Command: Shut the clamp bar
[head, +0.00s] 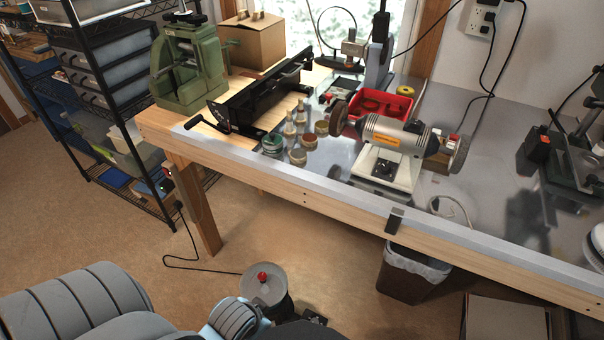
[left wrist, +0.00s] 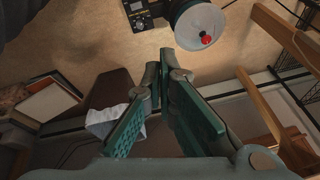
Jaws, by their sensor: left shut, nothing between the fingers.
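A black bench-top bending tool (head: 262,100) stands at the left end of the workbench in the head view, with a long black bar (head: 275,82) running along its top. A lever handle sticks out at its front left corner. I cannot tell from here how far the bar is open. My left gripper (left wrist: 166,52) shows only in the left wrist view, low in front of the bench area and over the floor. Its green-padded fingers meet at the tips and hold nothing. It is well apart from the tool. My right gripper is in neither view.
A green vise-like press (head: 188,65) and a cardboard box (head: 255,40) stand beside the tool. Small jars (head: 298,156) and a bench grinder (head: 388,140) are to its right. A lined bin (head: 410,278) stands under the bench edge. A wire rack (head: 110,90) is at the left.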

